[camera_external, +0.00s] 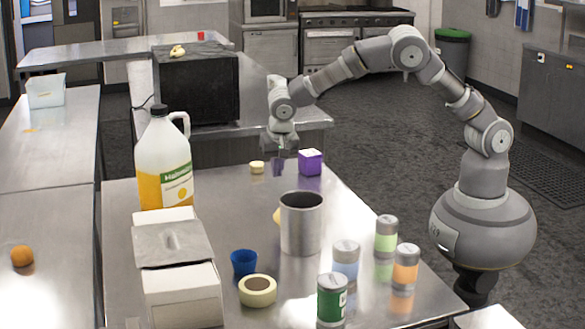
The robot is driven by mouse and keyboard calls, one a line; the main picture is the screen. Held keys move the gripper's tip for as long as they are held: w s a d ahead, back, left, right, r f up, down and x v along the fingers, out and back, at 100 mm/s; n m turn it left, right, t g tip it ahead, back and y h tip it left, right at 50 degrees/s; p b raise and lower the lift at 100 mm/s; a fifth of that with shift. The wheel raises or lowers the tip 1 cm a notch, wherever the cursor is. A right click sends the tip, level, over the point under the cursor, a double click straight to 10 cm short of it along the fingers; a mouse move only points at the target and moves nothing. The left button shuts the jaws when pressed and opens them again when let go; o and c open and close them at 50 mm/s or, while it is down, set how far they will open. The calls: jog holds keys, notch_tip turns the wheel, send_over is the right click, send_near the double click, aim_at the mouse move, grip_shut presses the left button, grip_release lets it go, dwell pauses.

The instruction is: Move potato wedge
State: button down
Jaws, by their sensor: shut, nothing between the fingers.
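I cannot tell for sure which thing is the potato wedge. A small pale yellow piece (257,167) lies near the far edge of the steel table, just left of my gripper. A yellow thing (277,215) shows only partly, behind the left side of a metal canister (301,223). Another small yellowish piece (178,51) lies on top of a black oven-like box (197,86). My gripper (278,171) points down at the far part of the table, shut and empty, between the pale piece and a purple box (310,162).
A large jug (165,165) and a white tissue box (178,270) stand on the left. A blue cup (243,262), a tape roll (258,291) and several shakers (386,235) fill the front. The table's middle right is mostly clear.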

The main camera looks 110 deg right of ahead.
aim_at(275, 210)
jog(key=w+d+n+y+p, duration=0.2)
jog(key=d+y+p, duration=0.2)
jog(key=d+y, duration=0.25)
jog(key=b+x, duration=0.1)
jog(key=x, duration=0.3)
jog(key=b+x, duration=0.2)
jog(key=x, duration=0.3)
jog(key=shift+d+f, duration=0.2)
jog(key=shift+f, duration=0.1)
jog(key=a, duration=0.1)
jog(key=a+b, duration=0.1)
jog(key=a, duration=0.1)
jog(key=shift+s+a, duration=0.1)
jog(key=shift+s, duration=0.25)
jog(key=shift+s+a, duration=0.1)
jog(key=shift+a, duration=0.25)
jog(key=shift+a, duration=0.1)
jog(key=a, duration=0.3)
jog(key=shift+s+a+r+p, duration=0.1)
jog(key=shift+s+a+p, duration=0.15)
jog(key=shift+s+p, duration=0.15)
jog(key=shift+d, duration=0.1)
